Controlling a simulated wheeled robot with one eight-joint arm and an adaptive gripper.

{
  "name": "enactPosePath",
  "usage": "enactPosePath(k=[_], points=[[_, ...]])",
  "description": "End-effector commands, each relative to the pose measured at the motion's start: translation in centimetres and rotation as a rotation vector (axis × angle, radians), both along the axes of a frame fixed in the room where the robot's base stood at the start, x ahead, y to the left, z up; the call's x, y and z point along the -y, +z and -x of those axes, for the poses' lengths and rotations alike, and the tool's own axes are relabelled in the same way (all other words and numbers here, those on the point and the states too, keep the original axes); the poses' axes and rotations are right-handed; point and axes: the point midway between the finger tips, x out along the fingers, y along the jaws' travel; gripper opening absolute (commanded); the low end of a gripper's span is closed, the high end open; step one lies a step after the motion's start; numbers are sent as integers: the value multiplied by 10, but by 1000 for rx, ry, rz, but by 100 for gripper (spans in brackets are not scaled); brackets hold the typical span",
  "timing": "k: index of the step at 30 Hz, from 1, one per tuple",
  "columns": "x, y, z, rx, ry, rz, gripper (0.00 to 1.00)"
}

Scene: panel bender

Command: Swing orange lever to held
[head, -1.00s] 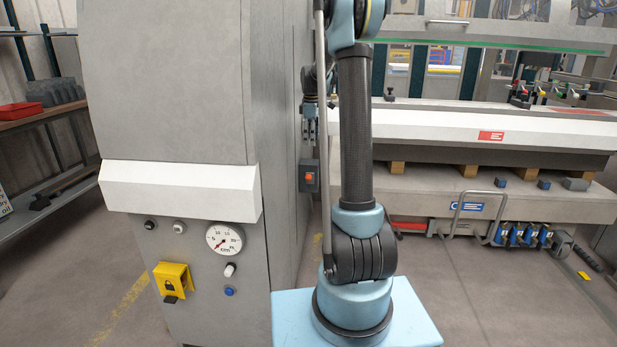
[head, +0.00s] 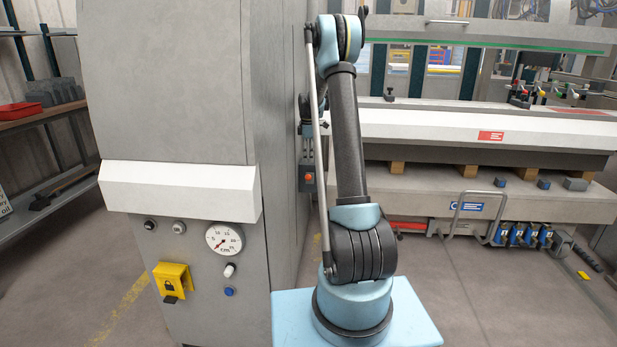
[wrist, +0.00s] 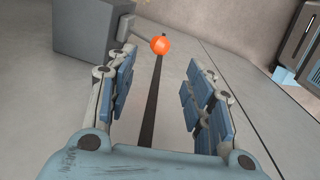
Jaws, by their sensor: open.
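The orange ball knob (wrist: 160,44) of the lever shows in the wrist view, ahead of the fingertips and near the middle of the gap between them. Its short grey shaft (wrist: 128,30) runs left to a dark grey box (wrist: 92,28). My gripper (wrist: 170,72) is open and empty, with one blue-padded finger on each side; neither visibly touches the knob. In the head view my gripper (head: 308,146) hangs beside the cabinet's right side, small and partly hidden.
A large grey cabinet (head: 180,80) with a pressure gauge (head: 224,239) stands left of my arm. The bender's white beam (head: 430,126) lies to the right. A dark slot (wrist: 153,95) runs below the knob.

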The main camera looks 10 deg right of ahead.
Motion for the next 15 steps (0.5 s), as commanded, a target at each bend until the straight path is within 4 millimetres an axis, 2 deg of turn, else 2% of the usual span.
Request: enactPosePath(k=[3, 15], points=[[0, -22, -2, 0, 0, 0, 48], [1, -88, -5, 0, 0, 0, 48]])
